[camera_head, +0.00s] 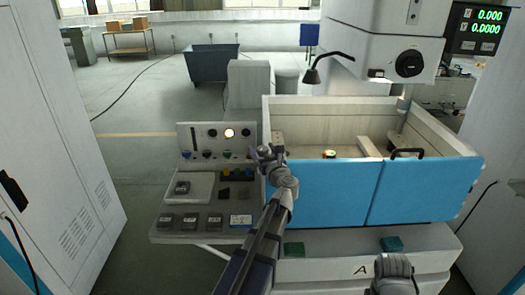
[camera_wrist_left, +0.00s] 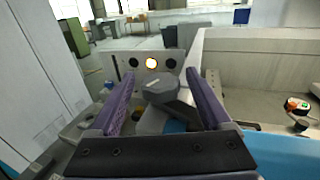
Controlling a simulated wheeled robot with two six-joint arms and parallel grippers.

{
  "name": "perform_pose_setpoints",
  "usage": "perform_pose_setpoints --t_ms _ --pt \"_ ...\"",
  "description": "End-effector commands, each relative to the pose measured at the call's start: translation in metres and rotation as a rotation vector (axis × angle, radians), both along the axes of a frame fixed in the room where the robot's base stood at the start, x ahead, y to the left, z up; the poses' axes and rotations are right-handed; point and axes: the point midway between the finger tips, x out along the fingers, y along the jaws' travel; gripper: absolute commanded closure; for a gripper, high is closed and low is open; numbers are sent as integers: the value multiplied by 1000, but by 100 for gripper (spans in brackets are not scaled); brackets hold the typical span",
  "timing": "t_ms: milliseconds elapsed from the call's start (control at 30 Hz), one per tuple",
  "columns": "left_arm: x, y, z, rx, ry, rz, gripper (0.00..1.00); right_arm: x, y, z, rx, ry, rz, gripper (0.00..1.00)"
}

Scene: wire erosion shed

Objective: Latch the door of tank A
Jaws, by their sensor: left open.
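Tank A (camera_head: 290,122) is a pale open-topped box with a blue front in two panels, a left one (camera_head: 325,192) and a right one (camera_head: 425,190), which look closed and about flush. A black handle (camera_head: 407,152) sits at the right panel's top edge. The letter A is on the pale base below. My left gripper (camera_head: 265,153) is at the tank's front left corner. In the left wrist view its purple fingers (camera_wrist_left: 160,74) are open, with a dark grey knob-like latch part (camera_wrist_left: 161,90) between them. I cannot tell if they touch it.
A control panel (camera_head: 205,139) with a lit lamp stands left of the tank, above a shelf with several dark blocks (camera_head: 167,221). A white cabinet (camera_head: 75,190) is at the left. A bent lamp (camera_head: 312,75) and the machine head (camera_head: 385,45) overhang the tank.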

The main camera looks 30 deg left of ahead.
Motion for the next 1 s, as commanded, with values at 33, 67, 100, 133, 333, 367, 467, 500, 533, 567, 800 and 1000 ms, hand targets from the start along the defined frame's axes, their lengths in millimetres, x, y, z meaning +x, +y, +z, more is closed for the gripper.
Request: perform_pose_setpoints --t_ms 33,67,100,133,333,367,467,500,533,567,800,1000 --pt "0 0 0 0 0 0 18 0 0 0 0 0 0 100" --pt "0 0 0 0 0 0 18 0 0 0 0 0 0 100" --pt "0 0 0 0 0 0 22 0 0 0 0 0 0 100" --pt "0 0 0 0 0 0 25 0 0 0 0 0 0 100" --pt "0 0 0 0 0 -1 48 0 0 0 0 0 0 100" --pt "0 0 0 0 0 -1 51 0 0 0 0 0 0 100" --pt "0 0 0 0 0 0 62 0 0 0 0 0 0 100" --pt "0 -1 0 0 0 -1 67 0 0 0 0 0 0 100" --pt "0 -1 0 0 0 -1 70 0 0 0 0 0 0 100" --pt "0 -1 0 0 0 -1 73 0 0 0 0 0 0 100" --pt "0 -1 0 0 0 0 100 0 0 0 0 0 0 100" --pt "3 -1 0 0 0 38 100 0 0 0 0 0 0 100"
